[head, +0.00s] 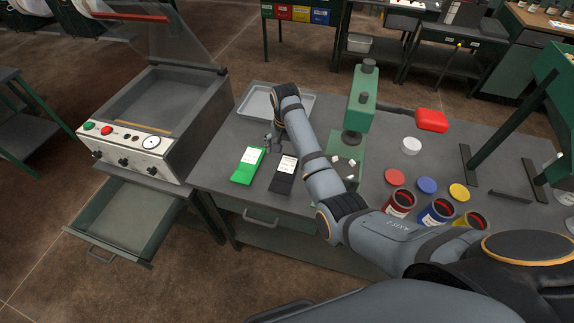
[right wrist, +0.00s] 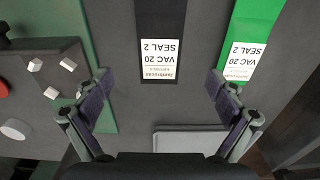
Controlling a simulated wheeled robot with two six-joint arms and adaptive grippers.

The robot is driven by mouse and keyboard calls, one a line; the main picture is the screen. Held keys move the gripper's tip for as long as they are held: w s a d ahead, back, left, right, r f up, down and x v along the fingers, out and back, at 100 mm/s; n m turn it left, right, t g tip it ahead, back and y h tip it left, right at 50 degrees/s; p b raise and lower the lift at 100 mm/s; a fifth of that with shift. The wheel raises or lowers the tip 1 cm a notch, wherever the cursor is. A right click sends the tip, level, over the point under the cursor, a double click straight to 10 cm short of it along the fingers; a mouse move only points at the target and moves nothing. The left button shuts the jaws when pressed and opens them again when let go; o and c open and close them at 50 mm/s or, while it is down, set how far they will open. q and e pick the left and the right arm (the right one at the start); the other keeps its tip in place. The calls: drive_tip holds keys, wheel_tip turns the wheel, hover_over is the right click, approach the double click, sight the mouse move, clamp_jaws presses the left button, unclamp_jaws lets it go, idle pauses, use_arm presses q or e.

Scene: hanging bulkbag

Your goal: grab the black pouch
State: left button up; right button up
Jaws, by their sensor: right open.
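The black pouch (head: 283,176) lies flat on the grey workbench, with a white label at its far end. It also shows in the right wrist view (right wrist: 160,12), where the label reads "VAC 20 SEAL 2". My right gripper (head: 274,141) is over the bench just beyond the pouch's labelled end. In the right wrist view its two fingers (right wrist: 160,80) are spread wide and empty, one on each side of the label's end in the picture. The fingers appear above the bench, not touching the pouch. My left gripper is not in view.
A green pouch (head: 245,170) lies left of the black one. A metal tray (head: 304,104) sits behind. A green press (head: 360,105) with white cubes on its base is to the right. A vacuum sealer (head: 128,141) stands left, above an open drawer (head: 118,222). Paint cans stand at right.

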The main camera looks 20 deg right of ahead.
sight(287, 168)
drive_tip(key=f, duration=0.2)
drive_tip(key=shift+w+f, duration=0.25)
drive_tip(key=shift+f, duration=0.15)
drive_tip(key=shift+w+f, duration=0.3)
drive_tip(key=shift+f, duration=0.15)
drive_tip(key=shift+s+f+p, duration=0.25)
drive_tip(key=shift+f+p, duration=0.2)
drive_tip(key=shift+f, duration=0.05)
drive_tip(key=shift+s+f+p, duration=0.2)
drive_tip(key=shift+f+p, duration=0.25)
drive_tip(key=shift+f, duration=0.05)
wheel_tip(287, 168, down, 3)
drive_tip(key=shift+d+r, duration=0.1)
drive_tip(key=c, duration=1.3)
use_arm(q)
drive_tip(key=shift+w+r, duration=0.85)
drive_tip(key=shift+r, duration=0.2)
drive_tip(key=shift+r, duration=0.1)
use_arm(e)
drive_tip(key=shift+r, duration=0.1)
